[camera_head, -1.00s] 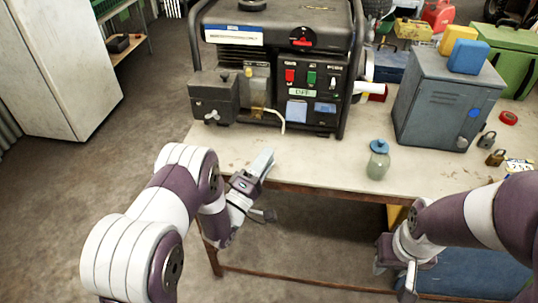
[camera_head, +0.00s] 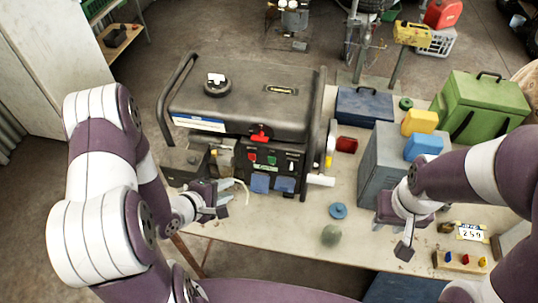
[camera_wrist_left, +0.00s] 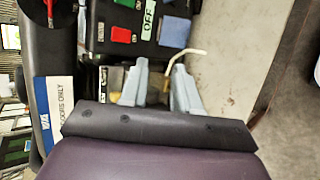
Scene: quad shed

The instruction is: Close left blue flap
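The left blue flap (camera_head: 260,183) is on the lower front panel of the black generator (camera_head: 240,105). The right blue flap (camera_head: 285,184) is beside it. How far the left flap stands out from the panel is unclear. My left gripper (camera_head: 224,201) is open and empty, to the left of the left flap and apart from it. In the left wrist view its two pale fingers (camera_wrist_left: 160,85) are spread, with the left flap (camera_wrist_left: 174,31) beyond them. My right gripper (camera_head: 394,236) looks open and empty over the table, right of the generator.
A pale hose (camera_head: 241,188) hangs near my left gripper. A blue-lidded jar (camera_head: 337,211) stands on the workbench (camera_head: 275,232) right of the flaps. A grey metal cabinet (camera_head: 377,165) stands behind my right gripper. Bench front before the generator is mostly bare.

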